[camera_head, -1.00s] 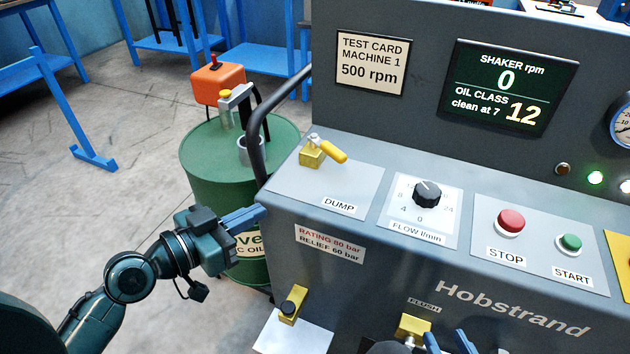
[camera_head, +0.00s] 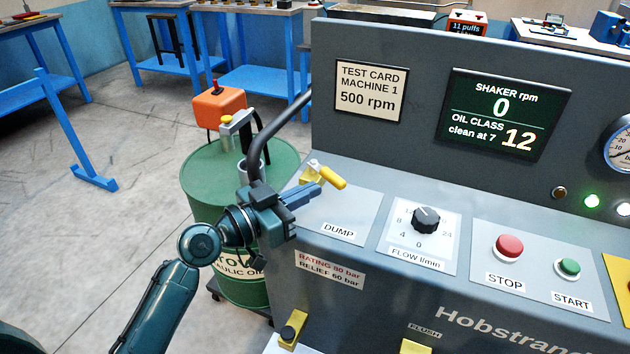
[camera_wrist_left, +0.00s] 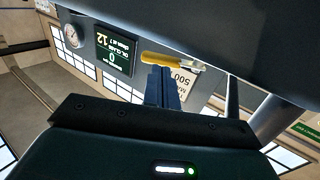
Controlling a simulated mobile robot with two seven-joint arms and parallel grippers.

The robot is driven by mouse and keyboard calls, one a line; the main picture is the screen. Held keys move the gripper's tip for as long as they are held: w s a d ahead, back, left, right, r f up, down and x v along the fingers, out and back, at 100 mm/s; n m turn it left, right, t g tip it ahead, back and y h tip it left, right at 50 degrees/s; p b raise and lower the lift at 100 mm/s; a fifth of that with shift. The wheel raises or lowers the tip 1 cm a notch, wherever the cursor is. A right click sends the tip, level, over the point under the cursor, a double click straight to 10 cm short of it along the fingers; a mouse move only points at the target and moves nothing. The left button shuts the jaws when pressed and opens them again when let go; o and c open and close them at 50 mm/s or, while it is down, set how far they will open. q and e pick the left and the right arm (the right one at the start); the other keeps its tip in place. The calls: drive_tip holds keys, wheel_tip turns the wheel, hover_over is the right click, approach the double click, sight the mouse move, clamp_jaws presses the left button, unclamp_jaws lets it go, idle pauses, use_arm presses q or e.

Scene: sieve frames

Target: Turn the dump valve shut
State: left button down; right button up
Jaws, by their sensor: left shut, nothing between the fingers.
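The dump valve (camera_head: 310,177) is a brass-yellow body with a yellow lever (camera_head: 333,178) on the panel above the DUMP label (camera_head: 339,231). The lever points toward the lower right. My left gripper (camera_head: 318,190) is shut and empty, its blue fingers right by the valve, just below and left of the lever. In the left wrist view the yellow lever (camera_wrist_left: 160,60) shows just beyond the fingertips (camera_wrist_left: 164,72). I cannot tell whether they touch. The gripper covers part of the valve body. My right gripper is not in view.
The flow knob (camera_head: 427,219), red STOP button (camera_head: 508,246) and green START button (camera_head: 570,267) lie to the right on the panel. A dark bar (camera_head: 280,125) rises at the panel's left edge, beside a green drum (camera_head: 205,165). The display (camera_head: 505,112) reads 0 rpm.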

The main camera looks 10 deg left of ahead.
sight(326, 176)
use_arm(q)
drive_tip(key=shift+x, duration=1.15)
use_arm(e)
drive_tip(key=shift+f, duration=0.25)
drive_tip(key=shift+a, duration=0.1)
